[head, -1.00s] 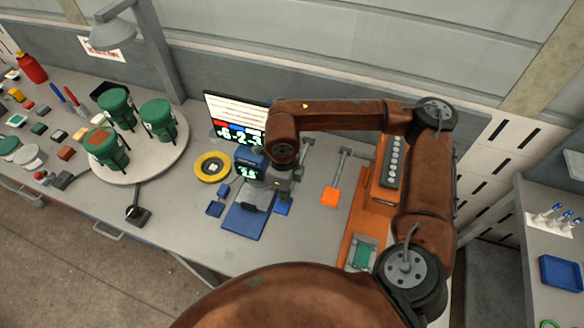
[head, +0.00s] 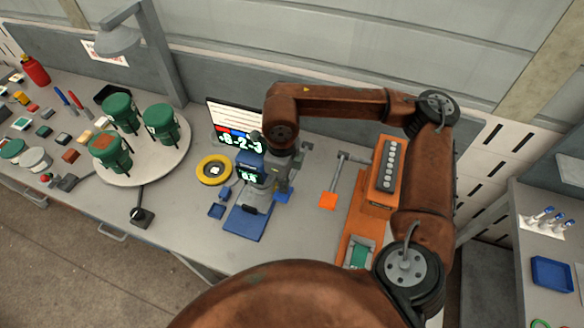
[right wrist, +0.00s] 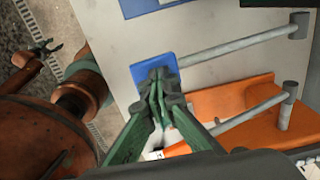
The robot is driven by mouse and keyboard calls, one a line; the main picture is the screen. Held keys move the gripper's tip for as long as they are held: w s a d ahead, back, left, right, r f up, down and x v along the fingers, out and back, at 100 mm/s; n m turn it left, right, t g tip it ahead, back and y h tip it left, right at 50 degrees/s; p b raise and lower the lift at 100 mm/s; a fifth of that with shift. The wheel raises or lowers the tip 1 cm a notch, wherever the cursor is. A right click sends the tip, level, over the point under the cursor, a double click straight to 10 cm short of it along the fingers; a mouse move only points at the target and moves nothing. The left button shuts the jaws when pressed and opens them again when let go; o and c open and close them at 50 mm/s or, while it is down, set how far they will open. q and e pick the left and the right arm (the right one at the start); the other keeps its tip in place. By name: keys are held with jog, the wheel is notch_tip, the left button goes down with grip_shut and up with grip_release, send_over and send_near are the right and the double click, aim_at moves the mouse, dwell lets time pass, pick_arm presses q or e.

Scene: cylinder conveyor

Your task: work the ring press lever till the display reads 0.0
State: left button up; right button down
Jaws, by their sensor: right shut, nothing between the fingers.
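The ring press (head: 250,165) is the dark blue machine with a blue base plate (head: 246,222) in the middle of the bench. Its small green display seems to read 0.5, though the digits are blurred. The blue lever paddle (head: 283,195) is to the right of the press. In the right wrist view the blue paddle (right wrist: 142,76) sits on a grey rod (right wrist: 235,45). My right gripper (head: 279,184) is shut and empty, its green fingertips (right wrist: 158,78) over the blue paddle. I cannot tell whether they touch it. My left gripper is not in view.
An orange lever paddle (head: 328,201) and orange machine (head: 384,168) stand to the right. A yellow ring (head: 213,170) lies left of the press, near a monitor (head: 234,117). A round tray (head: 175,168) holds green canisters. A short black lever (head: 141,216) is near the front edge.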

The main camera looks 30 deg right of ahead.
notch_tip(320, 180, up, 7)
jog(key=p, duration=0.3)
jog(key=shift+r, duration=0.2)
dwell(0.6)
